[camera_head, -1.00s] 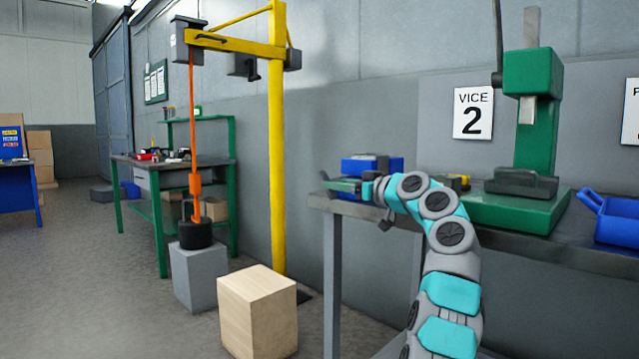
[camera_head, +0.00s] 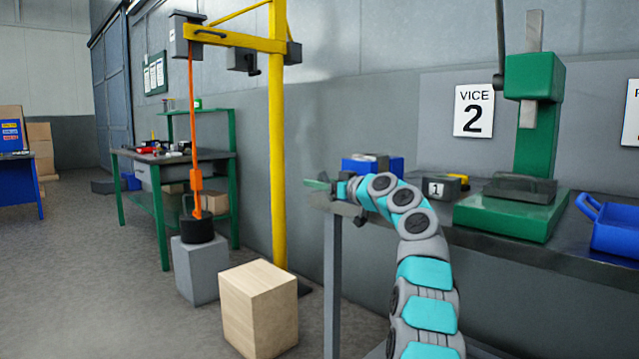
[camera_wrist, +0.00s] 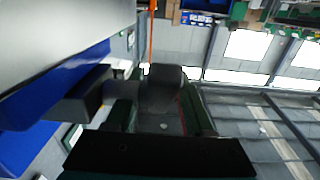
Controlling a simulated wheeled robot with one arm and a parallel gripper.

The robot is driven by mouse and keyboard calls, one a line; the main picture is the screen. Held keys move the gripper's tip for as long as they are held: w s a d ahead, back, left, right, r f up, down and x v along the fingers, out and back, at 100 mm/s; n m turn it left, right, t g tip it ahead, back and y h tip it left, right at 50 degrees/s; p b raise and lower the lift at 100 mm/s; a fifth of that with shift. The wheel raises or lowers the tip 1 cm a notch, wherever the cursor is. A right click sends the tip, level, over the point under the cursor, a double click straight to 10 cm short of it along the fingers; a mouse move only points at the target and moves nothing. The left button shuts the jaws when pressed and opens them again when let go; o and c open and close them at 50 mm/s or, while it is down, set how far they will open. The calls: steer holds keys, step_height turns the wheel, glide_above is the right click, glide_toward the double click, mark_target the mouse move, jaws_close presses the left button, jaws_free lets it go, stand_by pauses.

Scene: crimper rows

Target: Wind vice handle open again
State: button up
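The blue vice (camera_head: 396,166) with dark grey jaws stands at the far left end of the bench, partly behind my arm. It also shows large at the left of the wrist view (camera_wrist: 38,150). My gripper (camera_head: 318,185), with green fingers, is left of the vice body, near the bench corner. In the wrist view a dark grey block (camera_wrist: 164,88) sits ahead of the gripper, in line with the vice. I cannot tell whether the fingers touch it. The vice handle is not clearly visible.
A small dark block marked 1 (camera_head: 436,188) lies on the bench (camera_head: 480,240), right of my arm. The green press (camera_head: 533,140) and a blue bin (camera_head: 618,226) stand further right. A wooden block (camera_head: 258,308) and yellow crane post (camera_head: 277,150) stand left of the bench.

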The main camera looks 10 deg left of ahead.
jaws_close()
stand_by(0.3)
steer(key=g+h+p, duration=0.1)
steer(key=p, duration=0.1)
steer(key=shift+f+p, duration=0.15)
steer(key=shift+p, duration=0.15)
steer(key=shift+o, duration=0.6)
jaws_free()
steer(key=b+v, duration=0.4)
steer(key=v, duration=0.3)
steer(key=shift+s+d, duration=0.25)
steer(key=shift+s, duration=0.05)
